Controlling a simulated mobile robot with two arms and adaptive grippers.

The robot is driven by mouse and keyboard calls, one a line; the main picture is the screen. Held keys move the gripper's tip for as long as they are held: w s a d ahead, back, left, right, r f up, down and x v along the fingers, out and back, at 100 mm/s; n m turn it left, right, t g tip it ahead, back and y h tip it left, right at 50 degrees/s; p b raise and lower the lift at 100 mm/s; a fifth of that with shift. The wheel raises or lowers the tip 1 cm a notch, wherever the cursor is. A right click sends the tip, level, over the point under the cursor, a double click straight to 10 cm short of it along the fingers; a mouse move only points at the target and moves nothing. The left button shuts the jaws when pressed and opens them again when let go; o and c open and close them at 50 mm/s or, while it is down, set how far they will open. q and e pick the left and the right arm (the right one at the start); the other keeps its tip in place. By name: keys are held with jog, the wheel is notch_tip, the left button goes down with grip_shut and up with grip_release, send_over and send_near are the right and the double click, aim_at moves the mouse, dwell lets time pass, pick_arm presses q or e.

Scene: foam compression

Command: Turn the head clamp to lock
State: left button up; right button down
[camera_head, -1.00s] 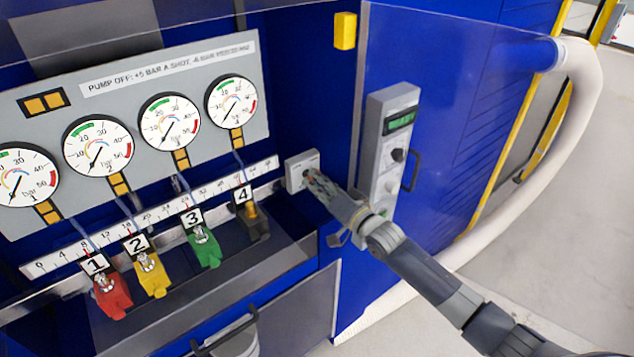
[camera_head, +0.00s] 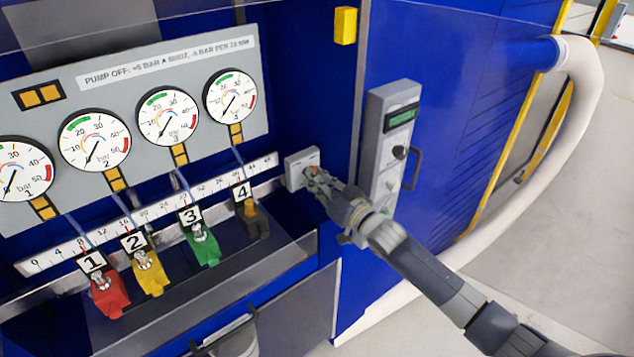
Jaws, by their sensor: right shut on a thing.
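The head clamp looks to be the control on the small grey box (camera_head: 298,162) at the right end of the ruler rail. My right gripper (camera_head: 314,176) reaches in from the lower right and is shut on that control. Its fingers cover most of the control, so how far it is turned cannot be seen. My left gripper is not in view.
Four-gauge panel (camera_head: 140,85) stands at the back left. Below it are numbered red (camera_head: 112,297), yellow (camera_head: 152,279), green (camera_head: 206,252) and dark (camera_head: 256,222) heads. A grey control box (camera_head: 388,150) with a handle is close right of my gripper. A white hose (camera_head: 580,110) curves at right.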

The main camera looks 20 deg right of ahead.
jog(key=n+b, duration=0.2)
jog(key=n, duration=0.8)
jog(key=shift+n, duration=0.4)
dwell(0.4)
jog(key=c, duration=1.7)
grip_release()
jog(key=shift+o, duration=0.2)
jog(key=shift+s, duration=0.1)
jog(key=v, duration=1.1)
jog(key=shift+s+d, duration=0.15)
jog(key=shift+s, duration=0.25)
